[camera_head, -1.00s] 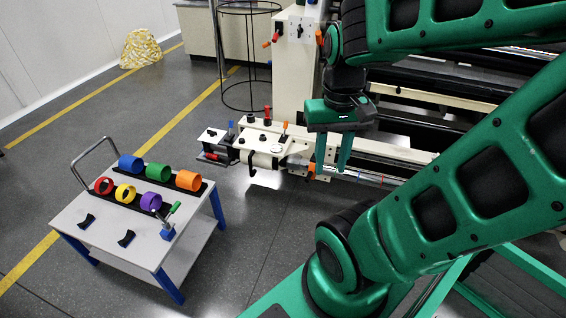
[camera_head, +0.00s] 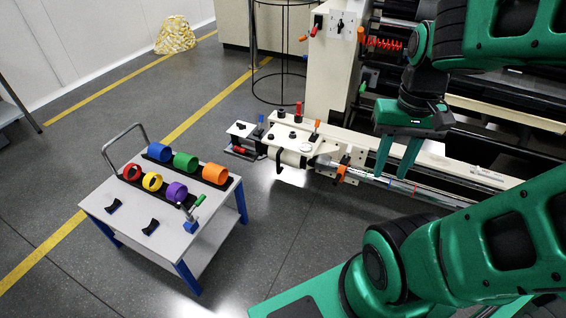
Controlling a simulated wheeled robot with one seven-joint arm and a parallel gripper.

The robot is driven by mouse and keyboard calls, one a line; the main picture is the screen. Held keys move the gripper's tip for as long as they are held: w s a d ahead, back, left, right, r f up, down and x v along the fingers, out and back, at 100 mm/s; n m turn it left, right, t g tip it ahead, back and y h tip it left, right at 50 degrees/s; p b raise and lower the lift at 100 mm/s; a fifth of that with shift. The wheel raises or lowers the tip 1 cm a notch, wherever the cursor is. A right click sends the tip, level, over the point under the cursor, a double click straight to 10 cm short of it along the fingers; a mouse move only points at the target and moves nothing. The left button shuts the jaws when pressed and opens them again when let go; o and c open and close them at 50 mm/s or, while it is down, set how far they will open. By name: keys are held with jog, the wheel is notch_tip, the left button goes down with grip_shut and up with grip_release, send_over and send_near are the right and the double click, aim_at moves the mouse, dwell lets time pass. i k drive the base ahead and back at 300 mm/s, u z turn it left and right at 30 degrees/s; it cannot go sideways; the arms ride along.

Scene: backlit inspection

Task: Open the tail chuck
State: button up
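The tailstock (camera_head: 290,146) is a cream block on the machine bed at the middle of the view, with a dark top knob and small levers. At its right end is a grey metal chuck nose (camera_head: 322,162). An orange lever or clamp (camera_head: 343,168) sits at the chuck, and a thin shaft (camera_head: 385,181) runs from there to the right along the bed. My gripper (camera_head: 391,177) points down to the right of the orange part. Its two green fingers are apart with nothing visible between them. Whether the fingertips are above or in front of the shaft is hard to tell.
A white cart (camera_head: 115,228) with several coloured rings stands at the left. A cream column (camera_head: 335,75) with switches and a red coil (camera_head: 383,43) stands behind the tailstock. A wire stand (camera_head: 285,75) is beside it. The floor between cart and machine is clear.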

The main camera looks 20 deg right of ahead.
aim_at(299, 150)
jog(key=u, duration=0.05)
jog(key=i, duration=0.9)
